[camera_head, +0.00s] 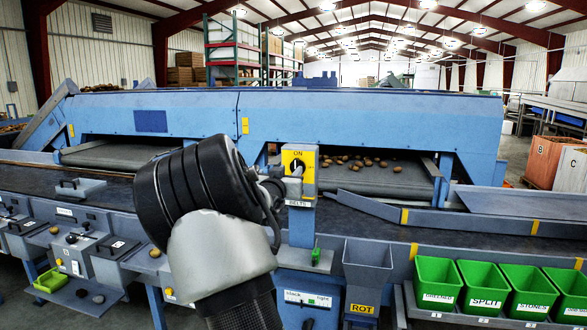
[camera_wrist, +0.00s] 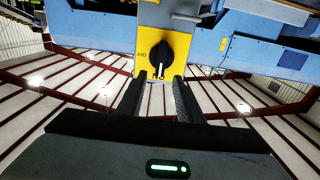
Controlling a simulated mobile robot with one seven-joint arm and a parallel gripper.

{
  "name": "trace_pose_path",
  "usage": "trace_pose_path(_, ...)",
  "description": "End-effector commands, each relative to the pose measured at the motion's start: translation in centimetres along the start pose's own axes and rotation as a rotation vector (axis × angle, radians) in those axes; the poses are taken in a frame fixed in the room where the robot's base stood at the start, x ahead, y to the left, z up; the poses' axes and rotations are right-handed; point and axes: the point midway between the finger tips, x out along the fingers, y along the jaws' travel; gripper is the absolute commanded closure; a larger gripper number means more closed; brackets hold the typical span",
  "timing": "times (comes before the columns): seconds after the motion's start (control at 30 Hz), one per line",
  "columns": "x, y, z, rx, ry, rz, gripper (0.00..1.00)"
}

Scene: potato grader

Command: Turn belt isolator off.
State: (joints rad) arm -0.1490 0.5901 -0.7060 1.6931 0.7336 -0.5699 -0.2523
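The belt isolator is a black rotary knob (camera_head: 297,166) on a yellow plate, on a grey box above a "BELTS" label. "ON" is printed at the plate's top. In the wrist view, which is upside down, the knob (camera_wrist: 157,50) carries a white mark pointing toward the "ON" side, and "OFF" shows to the left on the yellow plate (camera_wrist: 146,70). My gripper (camera_wrist: 160,79) is open, its two dark fingers apart on either side of the knob's lower edge in that view. Contact cannot be told. In the head view my arm partly hides the gripper (camera_head: 287,177).
The isolator stands on a blue post (camera_head: 301,225) before the dark conveyor belt (camera_head: 360,228). A grey chute marked "ROT" (camera_head: 367,268) and several green bins (camera_head: 482,287) stand to the right. A slack/tight control panel (camera_head: 307,299) is below. Potatoes (camera_head: 365,162) lie behind.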

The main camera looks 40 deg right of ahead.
Motion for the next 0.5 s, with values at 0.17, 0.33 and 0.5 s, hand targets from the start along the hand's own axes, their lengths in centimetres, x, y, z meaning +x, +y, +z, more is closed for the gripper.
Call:
trace_pose_path(0.17, 3.5, 0.1, 0.1, -0.003, 0.0, 0.001, 0.67)
trace_pose_path(0.33, 5.3, 0.0, 0.0, -0.001, 0.0, 0.0, 0.67)
trace_pose_path(0.5, 6.0, 0.0, 0.1, 0.0, -0.002, 0.0, 0.67)
